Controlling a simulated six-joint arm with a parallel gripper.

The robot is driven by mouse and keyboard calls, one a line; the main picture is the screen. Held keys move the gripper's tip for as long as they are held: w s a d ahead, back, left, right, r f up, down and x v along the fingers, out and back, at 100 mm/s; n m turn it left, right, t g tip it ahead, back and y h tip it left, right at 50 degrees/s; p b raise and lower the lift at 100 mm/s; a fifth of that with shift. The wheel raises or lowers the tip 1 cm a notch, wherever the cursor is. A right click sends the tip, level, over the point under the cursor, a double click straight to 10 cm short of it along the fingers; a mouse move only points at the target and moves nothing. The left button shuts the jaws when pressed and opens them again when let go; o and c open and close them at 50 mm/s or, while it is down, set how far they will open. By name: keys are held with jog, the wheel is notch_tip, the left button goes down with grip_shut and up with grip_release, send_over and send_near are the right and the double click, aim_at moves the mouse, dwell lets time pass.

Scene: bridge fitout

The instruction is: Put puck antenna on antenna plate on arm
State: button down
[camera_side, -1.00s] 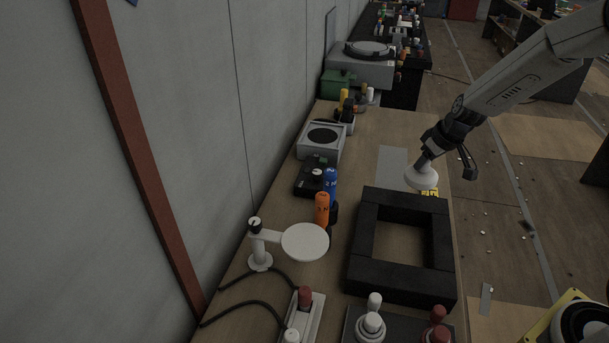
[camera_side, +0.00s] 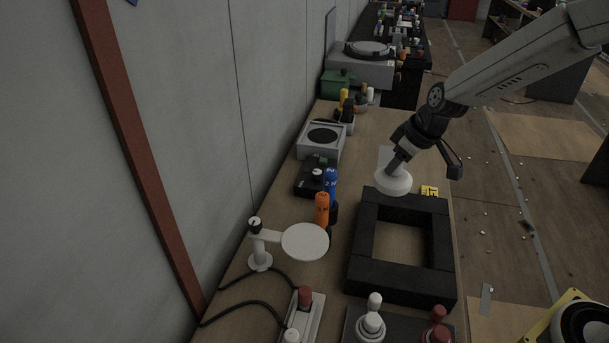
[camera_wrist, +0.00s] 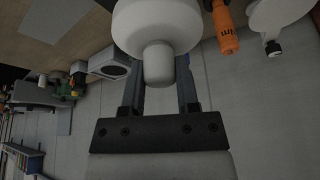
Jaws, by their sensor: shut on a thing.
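The puck antenna (camera_side: 394,182) is a white round dome with a narrower stem, held in my gripper (camera_side: 396,164) above the back left corner of the black square frame. In the wrist view the puck antenna (camera_wrist: 158,35) sits between the two fingers of my gripper (camera_wrist: 160,85), which is shut on its stem. The antenna plate (camera_side: 305,241) is a flat white disc on an arm from a white post (camera_side: 259,247), at the left of the bench by the wall. It is bare. It also shows at the top right of the wrist view (camera_wrist: 280,12).
The black frame (camera_side: 362,238) lies right of the plate. Control levers (camera_side: 370,325) stand at the front. A yellow tag (camera_side: 429,191) lies behind the frame.

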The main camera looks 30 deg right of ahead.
jog(key=s+a+r+n, duration=0.2)
jog(key=s+a+r, duration=0.1)
jog(key=s+a, duration=0.3)
jog(key=s+a+r+n+g+y, duration=0.1)
jog(key=s+a+r+n, duration=0.2)
jog(key=s+a, duration=0.3)
jog(key=a, duration=0.4)
jog(key=shift+a+r+y, duration=0.3)
jog(key=shift+a+r, duration=0.05)
jog(key=shift+a, duration=0.05)
jog(key=w+a+f, duration=0.4)
jog(key=w+f, duration=0.5)
jog(key=w, duration=0.3)
jog(key=shift+w+a+f, duration=0.15)
jog(key=shift+w+a, duration=0.1)
jog(key=shift+a, duration=0.1)
